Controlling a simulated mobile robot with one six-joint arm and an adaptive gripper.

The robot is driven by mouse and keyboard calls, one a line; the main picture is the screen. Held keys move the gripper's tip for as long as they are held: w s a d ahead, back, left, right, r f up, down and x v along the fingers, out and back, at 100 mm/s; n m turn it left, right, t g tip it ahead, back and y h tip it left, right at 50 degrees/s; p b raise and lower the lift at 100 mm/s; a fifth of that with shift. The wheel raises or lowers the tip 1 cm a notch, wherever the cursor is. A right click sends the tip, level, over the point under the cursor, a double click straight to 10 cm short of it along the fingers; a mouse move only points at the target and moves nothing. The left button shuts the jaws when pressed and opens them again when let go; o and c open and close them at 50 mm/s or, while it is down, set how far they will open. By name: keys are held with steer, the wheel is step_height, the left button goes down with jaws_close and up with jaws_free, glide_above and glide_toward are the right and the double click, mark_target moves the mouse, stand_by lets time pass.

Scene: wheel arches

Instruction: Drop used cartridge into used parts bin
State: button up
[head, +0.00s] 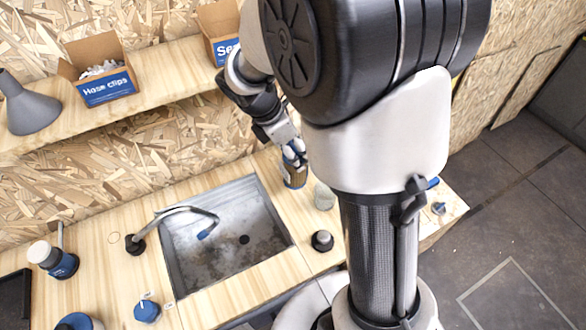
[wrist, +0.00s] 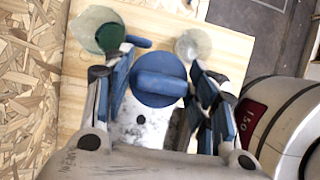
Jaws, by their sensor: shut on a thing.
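My gripper (head: 291,150) is at the back right of the counter, beyond the sink's right corner. It is shut on a brown cylinder with blue on it (head: 293,177), which I take to be the used cartridge. In the wrist view, the blue-padded fingers of my gripper (wrist: 165,95) flank a round blue cap with a raised bar (wrist: 160,82). A mottled white patch shows below the cap. I cannot tell whether the cylinder touches the counter. I cannot make out a used parts bin in either view; my arm hides part of the counter.
A clear cup (head: 323,196) stands close right of the cylinder. The metal sink (head: 225,240) with its faucet (head: 180,212) lies to the left. A dark knob (head: 322,241) is in front. The shelf holds a hose clips box (head: 107,88). A jar with green inside (wrist: 97,32) is nearby.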

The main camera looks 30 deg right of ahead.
mark_target(294, 168)
steer(key=shift+f+b, duration=1)
steer(key=shift+f, duration=2.35)
steer(key=shift+f, duration=0.1)
steer(key=o, duration=1.6)
